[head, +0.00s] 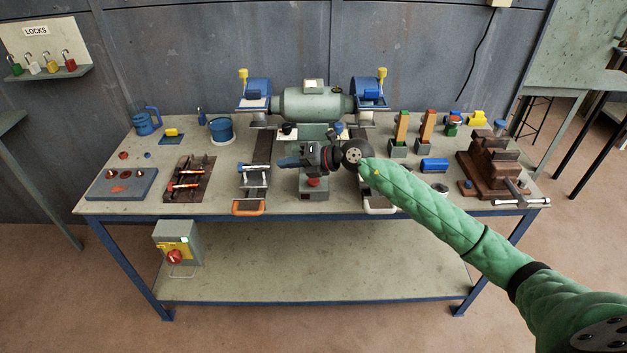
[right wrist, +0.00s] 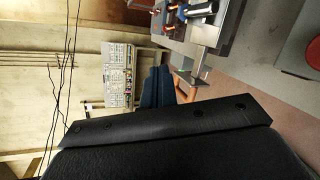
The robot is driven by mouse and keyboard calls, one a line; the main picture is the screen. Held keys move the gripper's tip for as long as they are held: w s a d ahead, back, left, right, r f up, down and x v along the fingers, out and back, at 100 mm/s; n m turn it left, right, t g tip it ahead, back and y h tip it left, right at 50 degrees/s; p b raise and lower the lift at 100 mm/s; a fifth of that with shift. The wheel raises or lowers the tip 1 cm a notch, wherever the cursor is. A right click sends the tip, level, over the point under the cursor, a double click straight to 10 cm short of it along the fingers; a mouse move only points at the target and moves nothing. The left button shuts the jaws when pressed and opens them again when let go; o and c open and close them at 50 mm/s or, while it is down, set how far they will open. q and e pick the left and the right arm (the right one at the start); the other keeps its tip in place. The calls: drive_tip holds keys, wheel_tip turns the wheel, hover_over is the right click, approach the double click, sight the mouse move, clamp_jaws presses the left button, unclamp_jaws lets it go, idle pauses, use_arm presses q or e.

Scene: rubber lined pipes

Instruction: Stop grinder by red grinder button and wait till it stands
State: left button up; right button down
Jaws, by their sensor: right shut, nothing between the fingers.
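The grey-green bench grinder (head: 312,103) with blue wheel guards stands at the back middle of the bench; I cannot tell whether its wheels turn. A red button (head: 313,182) sits on a small grey box (head: 313,194) at the front middle of the bench. My right gripper (head: 287,162) is shut and empty, pointing left just above the button; I cannot tell whether it touches it. In the right wrist view, a dark gripper part fills the bottom, and a red round surface (right wrist: 313,45), apparently the button, shows at the right edge. My left gripper is not in view.
A grey switch box (head: 178,243) with a red knob hangs below the bench at left. Clamps with an orange handle (head: 249,207) stand left of my gripper. Padlocks hang at far left.

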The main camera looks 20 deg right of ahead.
drive_tip(key=w+d+n+g+h, duration=0.1)
drive_tip(key=w+d+n+h, duration=0.15)
drive_tip(key=d+h, duration=0.4)
drive_tip(key=b, duration=0.1)
hover_over(317, 181)
wheel_tip(317, 181, down, 3)
drive_tip(key=shift+f+m+y, duration=0.2)
drive_tip(key=shift+m+y, duration=0.15)
drive_tip(key=shift+m, duration=0.1)
wheel_tip(317, 181, down, 2)
drive_tip(key=shift+b, duration=0.35)
wheel_tip(317, 181, down, 2)
drive_tip(key=shift+f+b, duration=0.1)
drive_tip(key=shift+b, duration=0.6)
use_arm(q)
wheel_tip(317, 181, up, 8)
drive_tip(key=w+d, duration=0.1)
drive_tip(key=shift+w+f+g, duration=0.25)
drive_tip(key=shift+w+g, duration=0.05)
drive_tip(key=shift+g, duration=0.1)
use_arm(e)
drive_tip(key=shift+f, duration=0.15)
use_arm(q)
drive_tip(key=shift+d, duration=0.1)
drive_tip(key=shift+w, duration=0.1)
